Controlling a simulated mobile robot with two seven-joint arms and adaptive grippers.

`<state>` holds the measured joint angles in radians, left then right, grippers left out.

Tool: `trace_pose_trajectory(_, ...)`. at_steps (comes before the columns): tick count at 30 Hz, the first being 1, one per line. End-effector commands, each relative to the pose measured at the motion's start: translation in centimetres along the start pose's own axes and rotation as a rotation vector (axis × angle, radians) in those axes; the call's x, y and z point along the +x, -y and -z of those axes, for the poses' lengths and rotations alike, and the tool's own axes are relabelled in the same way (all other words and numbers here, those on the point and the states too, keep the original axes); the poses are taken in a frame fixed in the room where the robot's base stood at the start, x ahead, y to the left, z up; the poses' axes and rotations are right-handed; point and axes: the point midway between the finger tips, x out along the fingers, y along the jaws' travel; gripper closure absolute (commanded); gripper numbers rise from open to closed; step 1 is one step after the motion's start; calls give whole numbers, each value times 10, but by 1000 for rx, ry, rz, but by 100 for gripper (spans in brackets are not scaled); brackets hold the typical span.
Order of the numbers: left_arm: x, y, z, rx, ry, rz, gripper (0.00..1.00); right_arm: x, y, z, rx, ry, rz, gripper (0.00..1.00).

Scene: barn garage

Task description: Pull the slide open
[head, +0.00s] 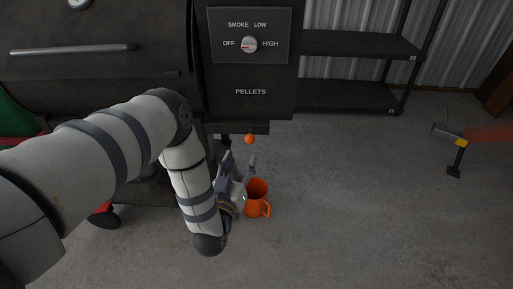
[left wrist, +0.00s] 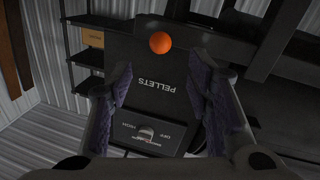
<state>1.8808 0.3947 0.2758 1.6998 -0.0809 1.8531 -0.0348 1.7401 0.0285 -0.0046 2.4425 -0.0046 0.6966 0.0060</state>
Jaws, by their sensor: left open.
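The slide appears as a dark flat piece (head: 238,127) under the pellet hopper, with an orange ball knob (head: 249,139) hanging at its front. My left gripper (head: 240,167) is open and empty just below the knob, fingers pointing up. In the left wrist view the orange knob (left wrist: 160,42) shows beyond the fingertips of the left gripper (left wrist: 158,80), roughly centred between them and apart from both. My right gripper is not in view.
The black hopper (head: 250,107) carries a dial (head: 249,44) and the word PELLETS. A closed smoker lid (head: 90,60) is at left. A black shelf (head: 350,95) stands behind. The floor between is clear.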

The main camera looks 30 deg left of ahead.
Motion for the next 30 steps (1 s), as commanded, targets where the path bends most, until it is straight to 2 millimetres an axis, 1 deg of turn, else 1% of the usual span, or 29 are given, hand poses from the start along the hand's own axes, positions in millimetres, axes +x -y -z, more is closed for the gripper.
trace_pose_trajectory(1,12,0,1,0,-5,0,54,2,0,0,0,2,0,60)
trace_pose_trajectory(6,56,0,-1,0,-2,0,54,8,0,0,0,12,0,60)
trace_pose_trajectory(9,78,1,-2,1,1,0,54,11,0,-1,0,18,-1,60)
trace_pose_trajectory(12,93,0,-2,1,3,-1,54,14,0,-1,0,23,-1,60)
trace_pose_trajectory(16,102,0,-1,0,4,-1,54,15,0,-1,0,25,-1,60)
trace_pose_trajectory(23,104,0,-1,0,5,-1,54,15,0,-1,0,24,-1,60)
trace_pose_trajectory(26,103,0,-1,0,5,-1,75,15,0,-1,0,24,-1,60)
trace_pose_trajectory(27,103,0,-1,0,5,-1,84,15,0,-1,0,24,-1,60)
trace_pose_trajectory(29,103,0,-1,0,5,-1,97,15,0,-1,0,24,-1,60)
trace_pose_trajectory(30,103,0,-1,0,5,-1,100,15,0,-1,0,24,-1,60)
